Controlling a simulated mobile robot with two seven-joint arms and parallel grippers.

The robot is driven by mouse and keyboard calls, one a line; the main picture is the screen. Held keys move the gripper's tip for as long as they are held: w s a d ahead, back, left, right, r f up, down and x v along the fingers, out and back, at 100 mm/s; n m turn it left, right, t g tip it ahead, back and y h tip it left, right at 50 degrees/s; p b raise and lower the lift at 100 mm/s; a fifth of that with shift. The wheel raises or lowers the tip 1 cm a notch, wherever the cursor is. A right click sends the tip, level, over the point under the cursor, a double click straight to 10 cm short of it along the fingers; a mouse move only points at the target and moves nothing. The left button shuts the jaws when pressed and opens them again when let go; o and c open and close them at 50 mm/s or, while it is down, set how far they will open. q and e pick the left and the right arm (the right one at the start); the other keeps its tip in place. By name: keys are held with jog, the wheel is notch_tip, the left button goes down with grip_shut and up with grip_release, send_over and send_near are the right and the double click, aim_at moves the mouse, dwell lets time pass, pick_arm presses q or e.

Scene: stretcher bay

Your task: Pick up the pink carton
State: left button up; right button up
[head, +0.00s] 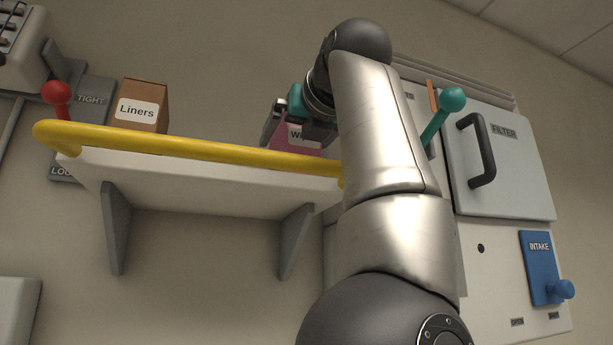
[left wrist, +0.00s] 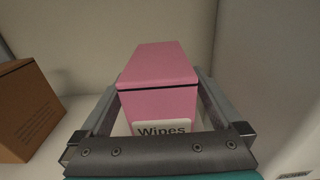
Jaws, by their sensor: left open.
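The pink carton (left wrist: 160,65) has a white label reading "Wipes" and stands upright on the white shelf (head: 215,178). In the head view the carton (head: 281,139) shows only in part, behind my left arm and gripper. My left gripper (left wrist: 157,84) is open, with one finger on each side of the carton. A thin gap seems to show beside the carton's lower left side; I cannot tell whether the right finger touches. The gripper's crossbar hides the carton's lower front. My right gripper is not in view.
A yellow rail (head: 190,147) runs along the shelf's front edge. A brown "Liners" carton (head: 142,104) stands further left on the shelf. A red-knobbed lever (head: 57,95) is left of it. A panel with a teal-knobbed lever (head: 445,110) and a filter door (head: 520,175) is at the right.

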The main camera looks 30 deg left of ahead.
pick_arm(q)
jog(key=shift+w+a, duration=0.1)
jog(key=shift+w, duration=0.05)
jog(key=shift+r+v, duration=0.2)
jog(key=shift+v, duration=0.75)
jog(key=shift+c, duration=1.3)
jog(key=shift+a, duration=0.15)
jog(key=shift+c, duration=0.7)
jog(key=shift+w+a+f, duration=0.1)
jog(key=shift+w+a, duration=0.1)
jog(key=shift+c, duration=1.5)
jog(key=shift+s+d, duration=0.15)
jog(key=c, duration=0.8)
grip_shut()
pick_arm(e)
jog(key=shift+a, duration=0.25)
